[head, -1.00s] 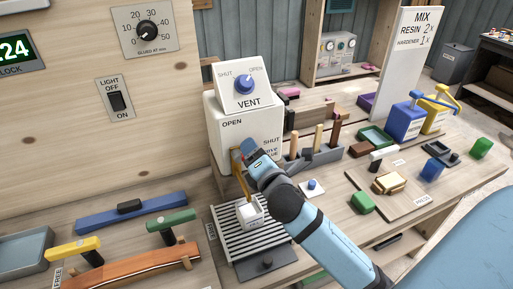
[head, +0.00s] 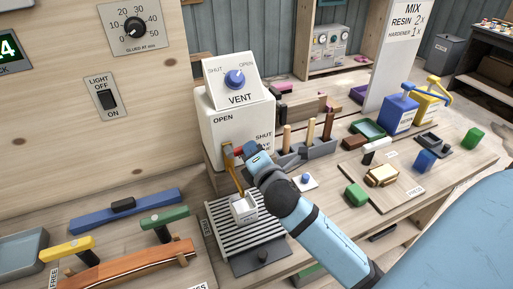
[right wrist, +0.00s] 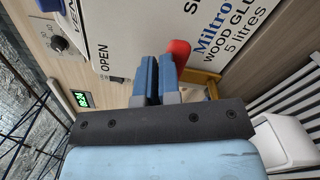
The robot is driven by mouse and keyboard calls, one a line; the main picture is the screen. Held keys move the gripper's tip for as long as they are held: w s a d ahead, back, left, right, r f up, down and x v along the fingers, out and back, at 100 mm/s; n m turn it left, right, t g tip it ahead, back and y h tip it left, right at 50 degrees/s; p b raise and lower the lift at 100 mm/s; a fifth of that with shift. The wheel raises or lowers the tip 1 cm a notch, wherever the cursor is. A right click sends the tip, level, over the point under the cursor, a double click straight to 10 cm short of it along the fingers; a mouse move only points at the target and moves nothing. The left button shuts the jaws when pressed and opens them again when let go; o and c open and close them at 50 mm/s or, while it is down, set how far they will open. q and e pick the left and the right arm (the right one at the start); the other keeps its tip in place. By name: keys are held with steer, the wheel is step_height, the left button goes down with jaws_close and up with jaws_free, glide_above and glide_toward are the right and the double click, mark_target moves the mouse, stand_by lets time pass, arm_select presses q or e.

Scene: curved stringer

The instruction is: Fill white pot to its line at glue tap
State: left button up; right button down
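The white pot (head: 243,209) stands upright on the slatted drip grate, below the glue tap; it also shows in the right wrist view (right wrist: 285,141). The glue level and the line cannot be read. The tap's yellow-brown part (head: 230,164) runs down toward the pot; I cannot tell metal from glue there. The red tap handle (right wrist: 180,53) is just beyond my right fingertips and partly hidden by them. My right gripper (right wrist: 156,78) is at the handle with its fingers nearly together and nothing visible between them. I cannot tell whether they touch it. My left gripper is not in view.
The white glue container (head: 239,130) has a vent box (head: 231,82) with a blue knob on top. The grate (head: 224,232) is beneath the pot. A block with upright sticks (head: 318,150) is right of my gripper. A blue clamp (head: 124,208) lies at left.

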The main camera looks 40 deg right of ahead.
steer(key=shift+w+d+r+m, duration=0.35)
steer(key=shift+w+r+m, duration=0.15)
steer(key=shift+m, duration=0.2)
steer(key=c, duration=1.5)
jaws_free()
steer(key=shift+s+a+f, duration=0.1)
steer(key=shift+s+f, duration=0.15)
steer(key=shift+f, duration=0.3)
steer(key=shift+s+a+f, duration=0.1)
steer(key=shift+s+f, duration=0.1)
steer(key=shift+f, duration=0.3)
steer(key=o, duration=0.6)
steer(key=shift+s+a+f, duration=0.1)
steer(key=shift+a+f, duration=0.05)
steer(key=shift+f, duration=0.3)
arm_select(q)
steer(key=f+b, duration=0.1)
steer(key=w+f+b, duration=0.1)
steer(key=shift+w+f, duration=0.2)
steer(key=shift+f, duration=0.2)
arm_select(e)
steer(key=v, duration=1.3)
steer(key=shift+s+a, duration=0.2)
steer(key=shift+s, duration=0.05)
